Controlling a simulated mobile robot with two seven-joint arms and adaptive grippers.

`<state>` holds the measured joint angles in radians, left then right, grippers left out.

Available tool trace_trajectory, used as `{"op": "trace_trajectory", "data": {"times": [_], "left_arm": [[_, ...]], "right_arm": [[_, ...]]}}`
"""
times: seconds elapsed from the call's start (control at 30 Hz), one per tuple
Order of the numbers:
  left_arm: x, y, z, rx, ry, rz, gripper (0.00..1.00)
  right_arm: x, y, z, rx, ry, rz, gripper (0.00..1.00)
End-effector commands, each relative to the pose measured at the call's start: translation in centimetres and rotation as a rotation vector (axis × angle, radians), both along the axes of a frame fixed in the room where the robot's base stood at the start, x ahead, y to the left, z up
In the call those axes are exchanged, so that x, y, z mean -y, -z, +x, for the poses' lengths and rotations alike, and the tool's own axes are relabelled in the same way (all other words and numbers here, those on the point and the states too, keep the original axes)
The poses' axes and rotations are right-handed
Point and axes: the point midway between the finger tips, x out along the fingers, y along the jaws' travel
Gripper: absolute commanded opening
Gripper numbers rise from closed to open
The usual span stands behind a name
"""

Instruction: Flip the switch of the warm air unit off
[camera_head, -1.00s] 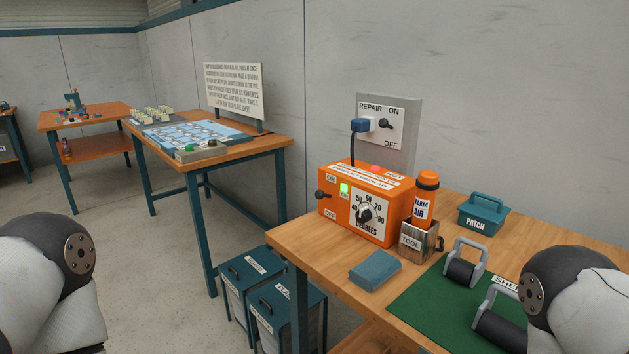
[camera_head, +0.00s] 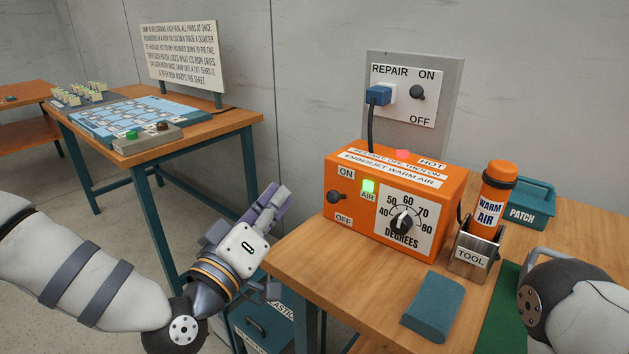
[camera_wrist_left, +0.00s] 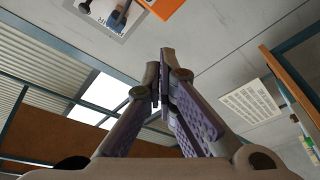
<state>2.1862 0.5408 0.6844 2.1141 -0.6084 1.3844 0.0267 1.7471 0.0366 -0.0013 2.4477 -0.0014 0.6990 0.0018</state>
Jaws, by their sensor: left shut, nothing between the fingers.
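The orange warm air unit (camera_head: 385,200) stands on the wooden bench in the head view. Its black toggle switch (camera_head: 337,197) is on the left of the front face, between an ON label above and an OFF label below. A green AIR lamp (camera_head: 369,187) is lit, and a red lamp glows on top by the HOT label. My left gripper (camera_head: 276,195) is shut and empty, to the left of the unit and apart from the switch. It also shows shut in the left wrist view (camera_wrist_left: 164,60). My right arm shows at the lower right; its gripper is out of frame.
The wall panel (camera_head: 405,95) holds a blue plug and a REPAIR switch. The warm air tool (camera_head: 492,200) stands in its holder, right of the unit. A blue-green block (camera_head: 433,306) lies in front. Another table (camera_head: 90,140) with a sign stands at the left.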

Motion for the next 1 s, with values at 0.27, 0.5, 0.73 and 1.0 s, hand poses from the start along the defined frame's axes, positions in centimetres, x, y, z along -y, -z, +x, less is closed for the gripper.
{"op": "trace_trajectory", "data": {"times": [0.27,0.5,0.73,1.0], "left_arm": [[0.1,0.0,0.2,-0.001,0.001,0.002,0.00],[1.7,-0.6,3.9,-0.001,0.002,0.004,0.00],[3.6,-1.3,8.5,-0.002,0.000,0.003,0.00],[5.6,0.8,7.6,-0.006,0.002,0.003,0.00]], "right_arm": [[0.0,0.0,0.0,0.000,0.000,0.000,0.40],[0.0,0.2,-0.2,-0.007,0.000,0.000,0.40],[0.0,0.6,-0.6,-0.019,0.000,0.000,0.40],[0.0,0.4,-0.4,-0.013,0.000,0.000,0.40]]}}
